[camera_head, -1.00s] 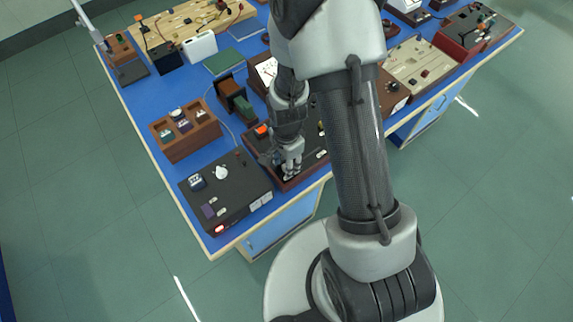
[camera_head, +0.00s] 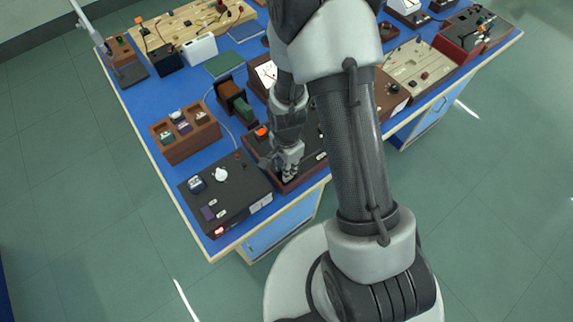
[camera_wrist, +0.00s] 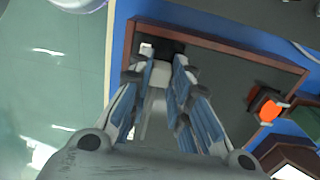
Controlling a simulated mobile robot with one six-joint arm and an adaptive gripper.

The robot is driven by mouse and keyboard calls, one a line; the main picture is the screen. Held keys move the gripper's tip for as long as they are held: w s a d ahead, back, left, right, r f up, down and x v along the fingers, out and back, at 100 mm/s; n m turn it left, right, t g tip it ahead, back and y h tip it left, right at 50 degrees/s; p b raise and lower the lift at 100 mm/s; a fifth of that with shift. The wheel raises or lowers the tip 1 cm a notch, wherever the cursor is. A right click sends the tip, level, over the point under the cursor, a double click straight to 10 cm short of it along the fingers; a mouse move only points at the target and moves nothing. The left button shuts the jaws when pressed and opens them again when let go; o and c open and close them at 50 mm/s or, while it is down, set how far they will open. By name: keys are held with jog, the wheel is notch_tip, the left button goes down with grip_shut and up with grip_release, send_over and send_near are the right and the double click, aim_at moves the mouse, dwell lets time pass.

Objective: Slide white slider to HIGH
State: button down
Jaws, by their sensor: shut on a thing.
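My gripper (camera_wrist: 160,66) is shut on a pale piece between its fingertips, which appears to be the white slider (camera_wrist: 161,74). In the wrist view it sits beside a black strip (camera_wrist: 172,46) and a small white mark (camera_wrist: 146,49) at one end of a dark panel (camera_wrist: 225,85) with a brown wooden rim. I cannot read any HIGH marking. In the head view my gripper (camera_head: 288,174) reaches down to the front end of the same panel, and the fingers hide the slider there.
An orange button (camera_wrist: 269,110) is on the panel, also seen in the head view (camera_head: 262,132). A dark box (camera_head: 232,188) with knobs stands to the left, close by. A wooden block with compartments (camera_head: 176,153) is behind it. The table's front edge is near.

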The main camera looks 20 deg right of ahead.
dwell(0.4)
jog(key=w+d, duration=0.1)
jog(key=d, duration=0.3)
jog(key=w+d, duration=0.1)
jog(key=d, duration=0.2)
jog(key=w+d, duration=0.2)
jog(key=d, duration=0.2)
jog(key=shift+d, duration=0.35)
jog(key=c, duration=1.7)
grip_release()
jog(key=shift+d, duration=0.2)
jog(key=shift+o, duration=1.1)
jog(key=shift+a, duration=0.15)
notch_tip(320, 180, up, 12)
